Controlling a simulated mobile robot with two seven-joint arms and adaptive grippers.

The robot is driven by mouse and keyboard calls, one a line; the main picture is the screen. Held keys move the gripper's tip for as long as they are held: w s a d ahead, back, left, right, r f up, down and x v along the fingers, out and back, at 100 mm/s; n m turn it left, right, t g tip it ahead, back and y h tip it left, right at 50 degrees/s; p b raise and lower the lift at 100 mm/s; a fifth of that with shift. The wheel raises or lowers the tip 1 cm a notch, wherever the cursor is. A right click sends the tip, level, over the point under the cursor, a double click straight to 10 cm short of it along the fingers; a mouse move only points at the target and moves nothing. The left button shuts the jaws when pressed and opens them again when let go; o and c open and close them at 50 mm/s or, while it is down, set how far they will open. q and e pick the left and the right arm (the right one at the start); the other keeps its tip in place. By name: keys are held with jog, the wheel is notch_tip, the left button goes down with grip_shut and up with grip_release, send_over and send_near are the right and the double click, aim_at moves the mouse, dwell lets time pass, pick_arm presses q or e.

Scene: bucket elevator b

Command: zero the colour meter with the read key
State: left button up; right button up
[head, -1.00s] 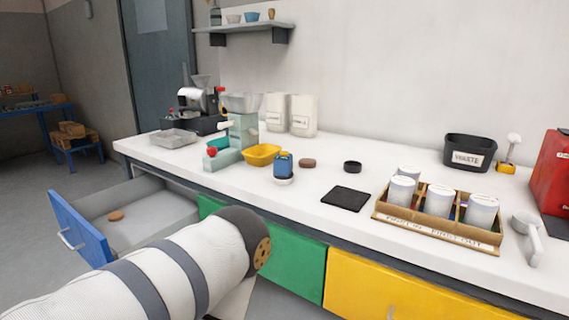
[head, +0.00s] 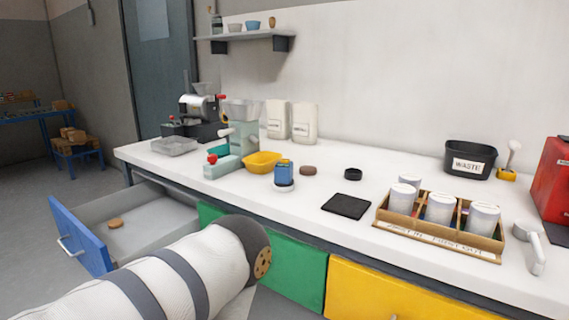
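A small blue device (head: 284,174), which looks like the colour meter, stands upright on a white round base (head: 284,187) on the white counter. Its top has a small yellowish patch; a read key is too small to make out. My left arm comes in from the lower left, in front of the open drawer and green door, well short of the device. No gripper fingers show on it, and my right gripper is out of view.
A yellow bowl (head: 262,162) is left of the device; a brown disc (head: 308,170), black ring (head: 353,174) and black mat (head: 346,206) are right. A divided box (head: 440,240) holds white canisters. A drawer (head: 150,235) stands open. Counter front is clear.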

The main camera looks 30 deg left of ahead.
pick_arm(q)
grip_shut()
dwell(1.4)
